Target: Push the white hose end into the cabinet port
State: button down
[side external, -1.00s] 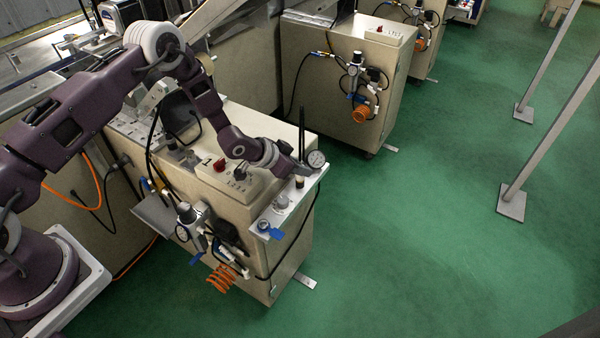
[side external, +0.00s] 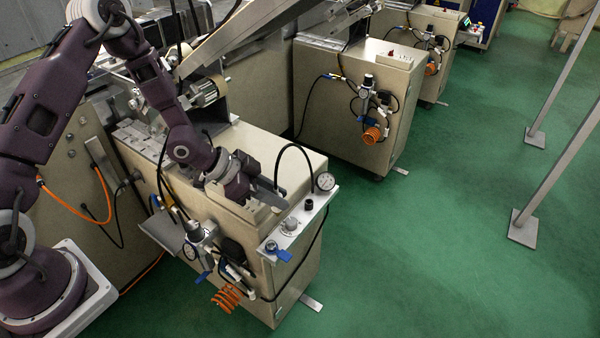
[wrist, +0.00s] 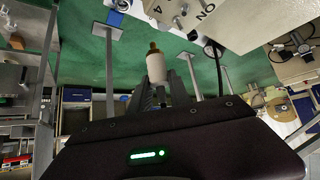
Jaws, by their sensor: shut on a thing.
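In the wrist view my gripper (wrist: 162,84) is shut on the white hose end (wrist: 156,68), a white cylinder with a brass-coloured tip pointing up the picture, away from the palm. A black hose (side external: 293,147) arches from beside my fingers to a black fitting (side external: 309,204) on the bracket. I cannot pick out the cabinet port for certain; my gripper covers part of the cabinet top.
The bracket carries a pressure gauge (side external: 325,181), a round knob (side external: 290,224) and a blue valve handle (side external: 284,255). A regulator with an orange coiled hose (side external: 227,297) hangs on the cabinet's left face. A control panel (wrist: 190,14) is close in the wrist view.

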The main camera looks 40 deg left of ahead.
jog(key=shift+m+g+h, duration=0.4)
jog(key=shift+m, duration=0.3)
jog(key=s, duration=0.4)
jog(key=shift+s+d+r, duration=0.1)
jog(key=shift+d+r, duration=0.25)
jog(key=shift+f, duration=2.9)
jog(key=shift+f, duration=1.6)
jog(key=c, duration=1.1)
grip_release()
jog(key=shift+c, duration=0.2)
jog(key=shift+a+r, duration=0.1)
jog(key=shift+a, duration=0.1)
